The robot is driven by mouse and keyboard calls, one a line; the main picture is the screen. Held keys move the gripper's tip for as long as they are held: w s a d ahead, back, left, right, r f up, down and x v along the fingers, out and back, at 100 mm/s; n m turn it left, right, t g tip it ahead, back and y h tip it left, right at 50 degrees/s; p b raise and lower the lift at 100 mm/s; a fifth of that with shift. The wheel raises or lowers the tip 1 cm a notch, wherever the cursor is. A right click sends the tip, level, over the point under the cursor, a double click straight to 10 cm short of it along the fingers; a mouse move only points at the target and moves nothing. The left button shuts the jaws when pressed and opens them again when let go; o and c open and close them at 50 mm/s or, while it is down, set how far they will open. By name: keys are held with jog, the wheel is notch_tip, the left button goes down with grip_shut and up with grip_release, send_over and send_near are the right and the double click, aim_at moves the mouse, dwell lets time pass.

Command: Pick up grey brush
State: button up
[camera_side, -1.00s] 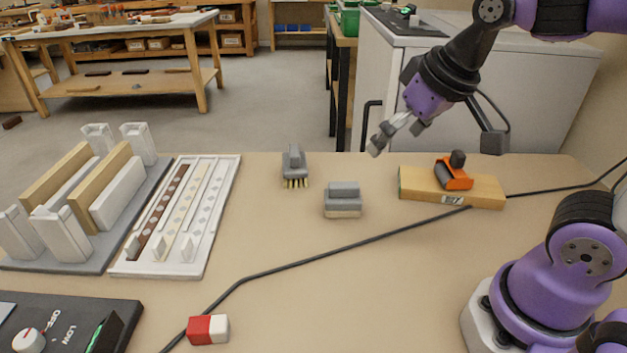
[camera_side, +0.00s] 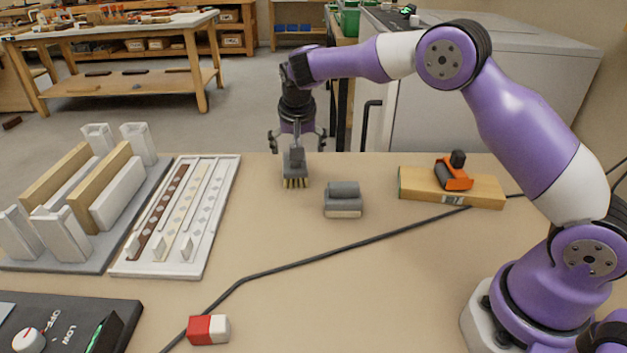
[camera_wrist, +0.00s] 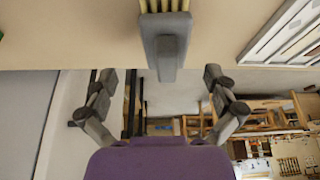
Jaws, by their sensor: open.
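The grey brush (camera_side: 295,166) stands on the bench near its far edge, with its yellowish bristles down at the near end. My gripper (camera_side: 298,142) is open and is over or just behind the brush in the side view; the exact gap cannot be told. In the wrist view the brush (camera_wrist: 165,45) shows at the top centre, ahead of and between the two spread fingers of my gripper (camera_wrist: 165,80). Nothing is between the fingers.
A grey block with a pale base (camera_side: 343,200) stands to the right of the brush. A wooden board (camera_side: 420,187) bears an orange tool (camera_side: 454,178). A white slotted tray (camera_side: 222,205) lies to the left. A black cable (camera_side: 330,255) crosses the bench, and a red-white block (camera_side: 208,329) lies in front.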

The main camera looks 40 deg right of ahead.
aim_at(295, 165)
jog(key=x, duration=0.6)
jog(key=shift+w+a+f, duration=0.2)
jog(key=shift+w+f, duration=0.05)
jog(key=shift+w, duration=0.05)
jog(key=c, duration=1.3)
